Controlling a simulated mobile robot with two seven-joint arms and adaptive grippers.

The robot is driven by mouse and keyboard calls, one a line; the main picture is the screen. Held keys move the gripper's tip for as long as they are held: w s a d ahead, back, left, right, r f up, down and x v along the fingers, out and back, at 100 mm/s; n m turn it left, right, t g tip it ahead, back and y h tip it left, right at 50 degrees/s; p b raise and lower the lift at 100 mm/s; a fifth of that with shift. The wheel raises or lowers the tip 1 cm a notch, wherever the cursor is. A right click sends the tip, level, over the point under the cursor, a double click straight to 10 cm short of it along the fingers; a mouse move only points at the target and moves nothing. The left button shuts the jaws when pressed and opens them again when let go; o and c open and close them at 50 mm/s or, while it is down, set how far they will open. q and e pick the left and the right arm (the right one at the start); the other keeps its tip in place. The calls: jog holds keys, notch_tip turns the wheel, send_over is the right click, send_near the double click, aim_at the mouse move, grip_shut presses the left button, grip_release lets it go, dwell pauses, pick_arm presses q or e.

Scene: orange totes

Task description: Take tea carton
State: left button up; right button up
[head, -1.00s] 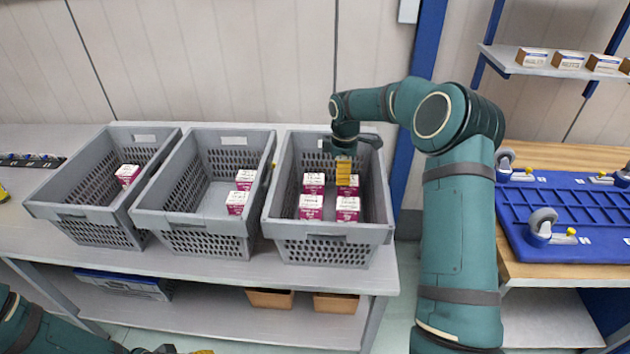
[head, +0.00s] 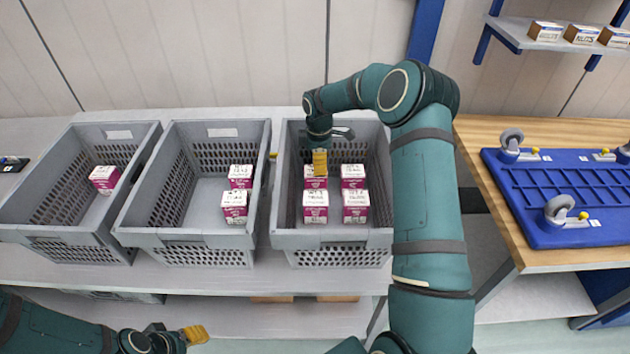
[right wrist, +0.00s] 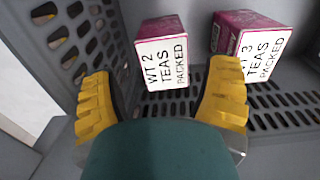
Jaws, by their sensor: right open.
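Several tea cartons, magenta with white labelled tops, stand in the right grey crate (head: 333,238). The back left carton (head: 316,177) and back right carton (head: 353,176) are behind the front left carton (head: 315,206) and front right carton (head: 355,206). My right gripper (head: 320,163) reaches into this crate, over the back left carton and partly covering it. In the right wrist view its yellow fingers (right wrist: 163,105) are spread with nothing between them. A carton marked WT 2 (right wrist: 163,58) lies just ahead of them; one marked WT 3 (right wrist: 252,45) is to its right. My left gripper (head: 195,335) is low at the bottom left, away from the crates.
The middle crate (head: 183,238) holds two cartons (head: 238,190), and the left crate (head: 60,240) holds one carton (head: 105,178). Perforated crate walls stand close around my right gripper. A blue board with casters (head: 570,195) lies on the wooden table at right.

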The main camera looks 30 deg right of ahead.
aim_at(315, 181)
jog(key=shift+s+f, duration=0.15)
jog(key=shift+f, duration=2.9)
jog(key=shift+a, duration=0.1)
jog(key=c, duration=1.1)
